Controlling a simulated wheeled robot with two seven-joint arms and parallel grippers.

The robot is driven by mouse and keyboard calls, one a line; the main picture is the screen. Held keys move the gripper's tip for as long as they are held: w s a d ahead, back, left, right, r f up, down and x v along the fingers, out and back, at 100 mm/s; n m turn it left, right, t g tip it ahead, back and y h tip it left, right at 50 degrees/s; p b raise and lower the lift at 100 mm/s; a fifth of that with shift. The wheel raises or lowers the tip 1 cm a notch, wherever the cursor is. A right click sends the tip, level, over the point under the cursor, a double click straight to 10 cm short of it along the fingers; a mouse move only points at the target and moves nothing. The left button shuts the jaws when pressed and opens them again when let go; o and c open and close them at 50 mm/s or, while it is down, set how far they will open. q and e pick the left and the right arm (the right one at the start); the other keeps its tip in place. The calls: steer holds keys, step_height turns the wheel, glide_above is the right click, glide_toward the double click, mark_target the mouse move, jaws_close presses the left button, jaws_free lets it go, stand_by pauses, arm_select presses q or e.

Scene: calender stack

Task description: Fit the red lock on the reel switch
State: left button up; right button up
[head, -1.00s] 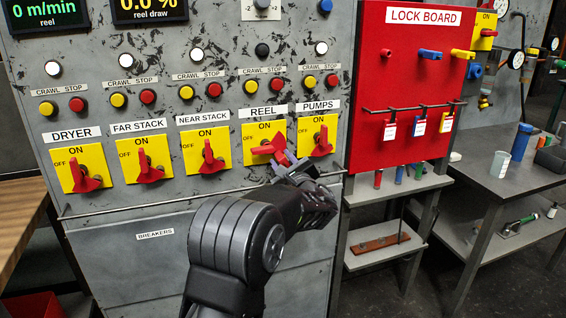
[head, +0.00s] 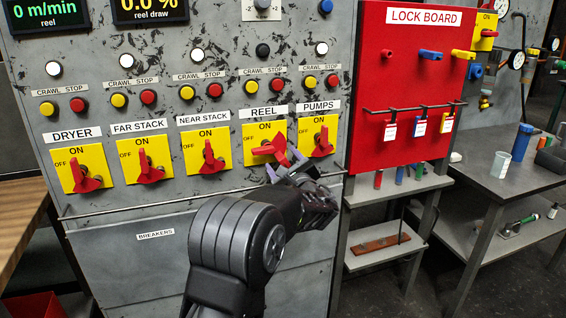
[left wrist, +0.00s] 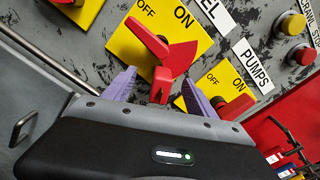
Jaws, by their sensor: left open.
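The reel switch (head: 260,132) is a yellow plate with a red handle (left wrist: 147,38). In the left wrist view the handle slants towards OFF. A red piece that looks like the red lock (left wrist: 163,85) sits against the handle's lower end, its lower part between my purple fingers. In the head view the lock (head: 281,155) and the handle run together in red, so I cannot tell how it is seated. My left gripper (head: 284,165) is open just below the switch, one finger on each side of the lock with gaps. My right gripper is not in view.
The pumps switch (head: 319,137) is close on the right of my gripper. A rail (head: 150,206) runs across the panel below the switches. The red lock board (head: 405,90) stands to the right with several hooks and tags. Other switches line the left.

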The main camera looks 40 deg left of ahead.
arm_select(q)
steer(key=shift+d, duration=0.1)
steer(key=shift+b+v, duration=0.35)
steer(key=shift+v, duration=3.1)
